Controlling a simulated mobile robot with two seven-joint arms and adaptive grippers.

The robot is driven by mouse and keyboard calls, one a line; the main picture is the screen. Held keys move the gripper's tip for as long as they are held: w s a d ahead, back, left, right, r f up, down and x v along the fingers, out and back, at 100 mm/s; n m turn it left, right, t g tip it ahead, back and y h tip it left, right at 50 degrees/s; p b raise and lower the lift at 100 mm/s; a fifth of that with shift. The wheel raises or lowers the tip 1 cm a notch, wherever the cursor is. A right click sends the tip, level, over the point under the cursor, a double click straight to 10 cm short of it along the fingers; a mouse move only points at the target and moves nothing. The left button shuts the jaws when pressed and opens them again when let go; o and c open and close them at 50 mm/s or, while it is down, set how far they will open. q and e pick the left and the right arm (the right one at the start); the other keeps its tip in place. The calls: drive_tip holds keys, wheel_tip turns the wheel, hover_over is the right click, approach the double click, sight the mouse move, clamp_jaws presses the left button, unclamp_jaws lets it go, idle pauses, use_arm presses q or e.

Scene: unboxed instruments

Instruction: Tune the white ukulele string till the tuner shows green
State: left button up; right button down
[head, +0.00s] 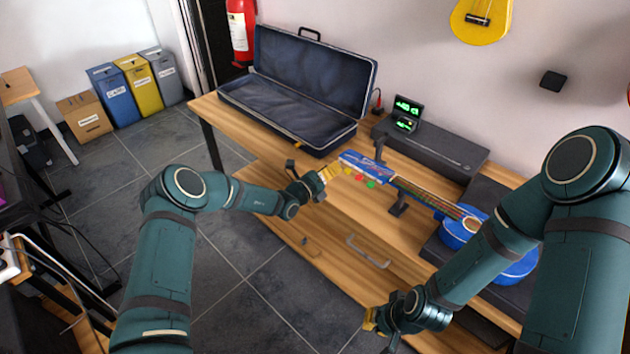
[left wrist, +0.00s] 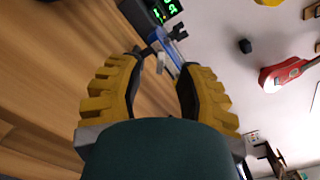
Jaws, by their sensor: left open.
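The blue ukulele (head: 465,232) lies across the table with its headstock (head: 364,163) toward my left gripper. Yellow, red and green tuning pegs (head: 360,177) show along the headstock's near edge. In the left wrist view a whitish peg (left wrist: 160,63) stands out from the blue headstock (left wrist: 170,52), beyond the fingertips and between them. My left gripper (head: 329,172) is open beside the headstock's end; its yellow fingers also show in the left wrist view (left wrist: 160,72). The tuner (head: 407,108) has lit green displays, too small to read. My right gripper (head: 370,321) hangs at the table's front edge, its jaws unclear.
An open dark instrument case (head: 290,115) stands at the back left of the table. A long black case (head: 440,147) lies behind the ukulele. A black stand (head: 398,205) supports the neck. Bare wood (head: 330,225) lies in front of the headstock.

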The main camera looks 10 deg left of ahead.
use_arm(q)
drive_tip(key=v, duration=0.9)
drive_tip(key=shift+s+a, duration=0.15)
